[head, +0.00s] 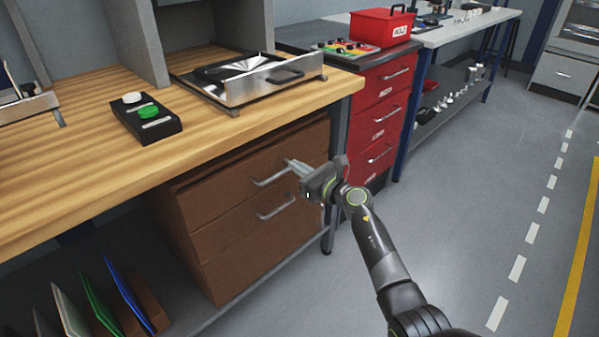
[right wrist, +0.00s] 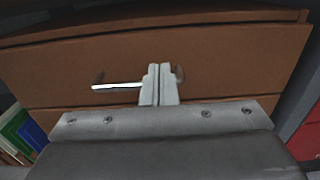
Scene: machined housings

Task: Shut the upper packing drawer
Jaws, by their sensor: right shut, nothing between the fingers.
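The upper packing drawer (head: 222,188) is the upper brown front of the cabinet under the wooden bench, with a bar handle (head: 273,179). Its front fills the middle of the right wrist view (right wrist: 220,60). In the right wrist view the fingers (right wrist: 160,84) overlap the handle (right wrist: 118,87); contact is unclear. My left gripper is out of view.
The wooden bench top (head: 70,175) overhangs the drawers, with a metal tray (head: 240,99) and a button box (head: 147,120) on it. A red drawer cabinet (head: 378,115) stands to the right. Coloured folders (head: 95,295) stand on the lower left shelf. The floor at right is clear.

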